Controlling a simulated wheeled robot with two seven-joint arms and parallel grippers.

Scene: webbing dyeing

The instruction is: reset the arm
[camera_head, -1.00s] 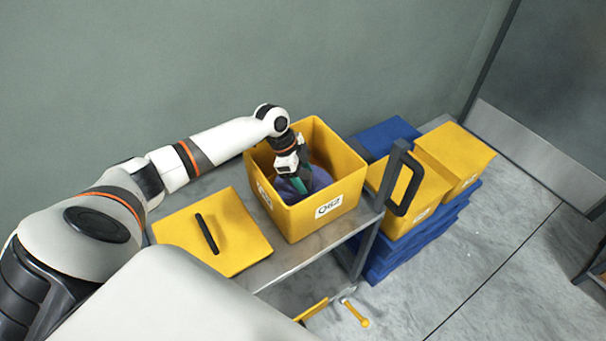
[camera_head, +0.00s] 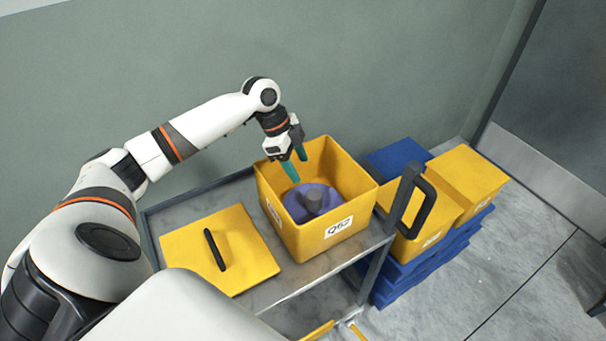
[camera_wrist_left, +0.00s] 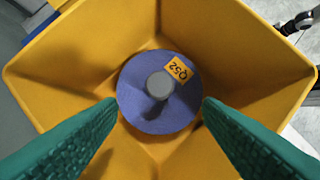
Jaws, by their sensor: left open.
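My left gripper (camera_head: 295,167) is open and empty, with green fingers pointing down over the left back part of the open yellow bin (camera_head: 347,219). The bin stands on the grey cart and its front label reads Q62. A purple roll (camera_head: 327,208) with a grey core lies flat on the bin's floor. In the left wrist view the roll (camera_wrist_left: 133,106) sits between and beyond the two spread fingertips (camera_wrist_left: 159,104), apart from them, and carries an orange label reading Q52. My right gripper is not in view.
A yellow lid (camera_head: 240,255) with a black handle lies on the cart top (camera_head: 190,208), left of the bin. A black cart handle (camera_head: 424,207) rises at the right. Yellow boxes (camera_head: 467,172) on blue crates (camera_head: 396,157) stand beyond it. Open floor lies at the right.

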